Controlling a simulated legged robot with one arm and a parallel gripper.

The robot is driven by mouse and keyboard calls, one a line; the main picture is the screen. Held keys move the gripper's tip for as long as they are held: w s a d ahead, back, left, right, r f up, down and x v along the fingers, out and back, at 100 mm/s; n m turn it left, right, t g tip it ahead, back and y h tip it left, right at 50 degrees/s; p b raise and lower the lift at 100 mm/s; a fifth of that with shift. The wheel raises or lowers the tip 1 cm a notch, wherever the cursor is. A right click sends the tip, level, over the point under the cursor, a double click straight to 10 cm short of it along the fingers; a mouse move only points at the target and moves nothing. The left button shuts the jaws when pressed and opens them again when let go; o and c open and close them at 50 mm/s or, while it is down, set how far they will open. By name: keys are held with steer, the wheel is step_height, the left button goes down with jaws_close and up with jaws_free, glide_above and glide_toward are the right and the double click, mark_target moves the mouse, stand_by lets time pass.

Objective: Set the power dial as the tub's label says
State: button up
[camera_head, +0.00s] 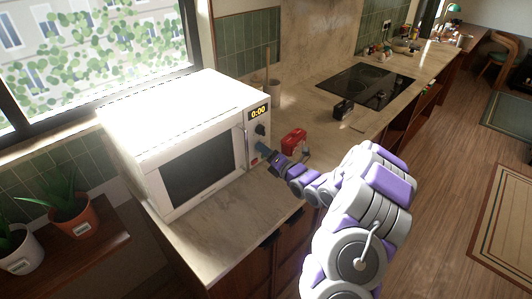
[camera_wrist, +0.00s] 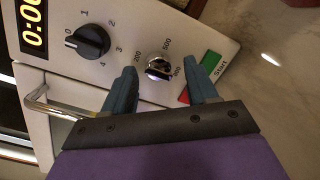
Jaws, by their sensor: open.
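The white microwave (camera_head: 203,140) stands on the counter, its control panel at its right side. In the wrist view the power dial (camera_wrist: 158,67) is a small chrome knob with 200, 500 and a third, unclear number around it; I cannot tell where it points. My gripper (camera_head: 263,150) is at the panel. In the wrist view its open blue fingers (camera_wrist: 161,75) are on either side of the power dial; contact cannot be told. A red object (camera_head: 294,141), perhaps the tub, stands on the counter behind my gripper; its label is too small to read.
A black dial (camera_wrist: 89,41) marked 0 to 4 is left of the power dial. The green Start button (camera_wrist: 211,63) and a red button (camera_wrist: 184,96) are near the right finger. The door handle (camera_wrist: 42,104) protrudes at left. The display (camera_head: 258,111) reads 0:00.

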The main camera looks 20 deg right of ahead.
steer(key=shift+w, duration=0.15)
steer(key=c, duration=1)
steer(key=shift+c, duration=0.2)
